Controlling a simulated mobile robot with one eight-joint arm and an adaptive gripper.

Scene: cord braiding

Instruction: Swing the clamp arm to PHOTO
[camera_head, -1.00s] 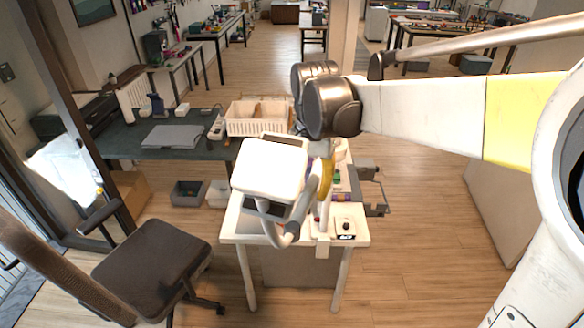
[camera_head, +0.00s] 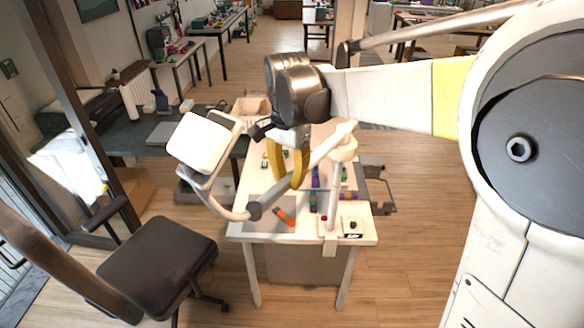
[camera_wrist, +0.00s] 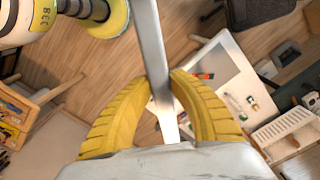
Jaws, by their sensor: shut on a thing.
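The clamp arm (camera_head: 318,152) is a pale tubular arm on an upright post (camera_head: 334,200) at the front right of the white table. From the post top it runs down to the left to a grey elbow, then curves up to a white box-shaped head (camera_head: 197,142) beyond the table's left edge. My gripper (camera_head: 292,182) has yellow fingers shut on the arm between post and elbow. In the wrist view a grey bar (camera_wrist: 153,60) passes between the two fingers (camera_wrist: 160,88). A small dark label (camera_head: 353,236) sits by a black knob; its lettering is unreadable.
A black office chair (camera_head: 158,262) stands at the left.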

